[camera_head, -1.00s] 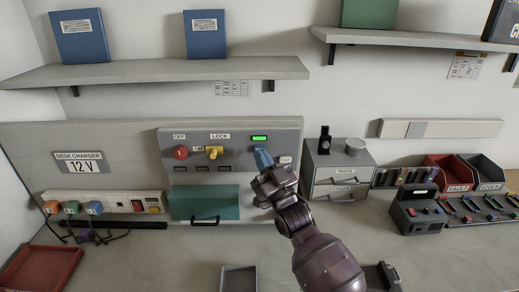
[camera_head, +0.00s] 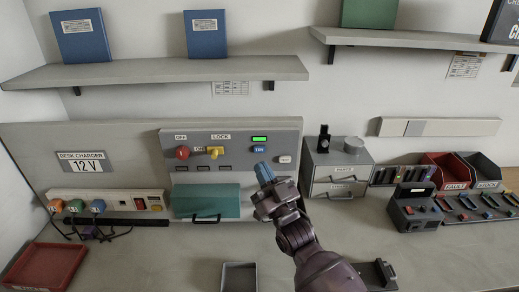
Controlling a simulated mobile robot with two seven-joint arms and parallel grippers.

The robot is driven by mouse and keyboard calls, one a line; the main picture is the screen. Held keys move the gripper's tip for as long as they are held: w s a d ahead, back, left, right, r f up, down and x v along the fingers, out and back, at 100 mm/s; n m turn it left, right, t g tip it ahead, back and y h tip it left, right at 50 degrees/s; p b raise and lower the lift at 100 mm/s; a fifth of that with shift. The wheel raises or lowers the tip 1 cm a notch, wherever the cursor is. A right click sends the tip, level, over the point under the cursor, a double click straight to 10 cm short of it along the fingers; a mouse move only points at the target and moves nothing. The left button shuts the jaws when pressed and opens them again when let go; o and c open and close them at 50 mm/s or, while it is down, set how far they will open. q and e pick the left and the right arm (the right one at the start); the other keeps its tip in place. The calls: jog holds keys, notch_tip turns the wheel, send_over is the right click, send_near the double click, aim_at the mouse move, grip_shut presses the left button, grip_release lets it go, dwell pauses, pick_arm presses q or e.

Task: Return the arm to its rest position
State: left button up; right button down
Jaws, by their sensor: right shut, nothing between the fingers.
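My right gripper (camera_head: 264,172) has blue fingertips that are shut with nothing between them. It is in front of the grey control panel (camera_head: 230,170), to the right of the teal drawer front (camera_head: 204,201) and below a blue button marked TRY (camera_head: 260,149). It looks apart from the panel. My right arm (camera_head: 318,262) comes up from the bottom edge, right of centre. The panel also carries a red knob (camera_head: 182,152), a yellow lock switch (camera_head: 214,152) and a lit green display (camera_head: 259,139). My left gripper is not in view.
A grey drawer unit (camera_head: 338,178) stands right of the arm. A black radio device (camera_head: 416,209) and bins are farther right. A small grey tray (camera_head: 239,265) lies near the front, and a red tray (camera_head: 44,267) at left. The desk between them is clear.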

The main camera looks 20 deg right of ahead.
dwell(0.6)
jog(key=s+d+f+m+g+h, duration=0.1)
jog(key=s+d+f+g+h, duration=0.25)
jog(key=f, duration=0.55)
jog(key=s+d+f+g+h, duration=0.25)
jog(key=s+f+g, duration=0.25)
jog(key=f, duration=0.5)
jog(key=s+d+f+g, duration=0.2)
jog(key=s+f, duration=0.3)
jog(key=s, duration=0.3)
jog(key=s+d+f+m+g, duration=0.1)
jog(key=s+d+f+g, duration=0.1)
jog(key=s+f, duration=0.3)
jog(key=s, duration=0.3)
jog(key=shift+d+h, duration=0.4)
jog(key=c, duration=1.8)
grip_release()
jog(key=shift+c, duration=0.2)
